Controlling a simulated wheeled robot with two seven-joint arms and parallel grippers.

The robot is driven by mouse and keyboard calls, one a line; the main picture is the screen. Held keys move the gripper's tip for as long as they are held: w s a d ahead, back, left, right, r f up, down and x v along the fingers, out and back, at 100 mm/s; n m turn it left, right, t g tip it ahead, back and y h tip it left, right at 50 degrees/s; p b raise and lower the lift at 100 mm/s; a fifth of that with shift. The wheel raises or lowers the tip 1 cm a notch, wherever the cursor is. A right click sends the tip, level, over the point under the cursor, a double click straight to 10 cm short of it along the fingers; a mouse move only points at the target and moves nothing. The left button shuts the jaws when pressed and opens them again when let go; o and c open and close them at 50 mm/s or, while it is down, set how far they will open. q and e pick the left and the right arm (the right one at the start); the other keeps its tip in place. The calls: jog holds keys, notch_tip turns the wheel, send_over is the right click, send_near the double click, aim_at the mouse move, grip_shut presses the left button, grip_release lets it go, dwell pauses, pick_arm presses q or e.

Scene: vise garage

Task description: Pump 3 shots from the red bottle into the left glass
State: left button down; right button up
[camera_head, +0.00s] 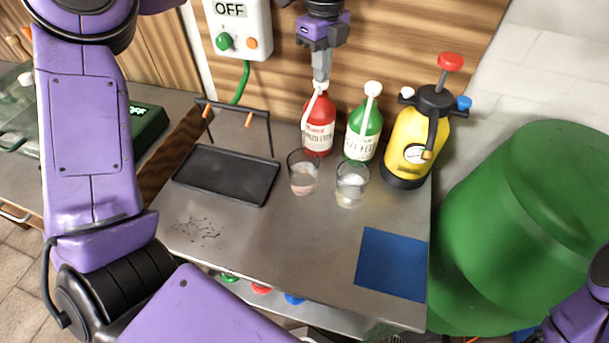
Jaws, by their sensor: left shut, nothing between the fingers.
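The red bottle (319,128) stands upright at the back of the metal table, with a white pump head and spout at its top. My left gripper (321,80) is shut and empty, pointing down right at the pump head and partly hiding it. Whether its tips touch the pump I cannot tell. The left glass (303,177) stands just in front of the red bottle, below the spout, with what looks like a little pinkish liquid at its bottom. My right gripper is out of view.
The right glass (351,186) stands before a green pump bottle (364,134). A yellow sprayer (405,151) is right of these. A black tray (226,174) lies left, a blue mat (391,265) front right. A green barrel (530,230) stands beside the table (285,240).

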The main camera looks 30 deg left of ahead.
pick_arm(q)
jog(key=shift+f, duration=0.45)
jog(key=shift+r, duration=0.1)
jog(key=shift+r+p, duration=1.05)
jog(key=shift+r, duration=0.45)
jog(key=shift+f, duration=0.1)
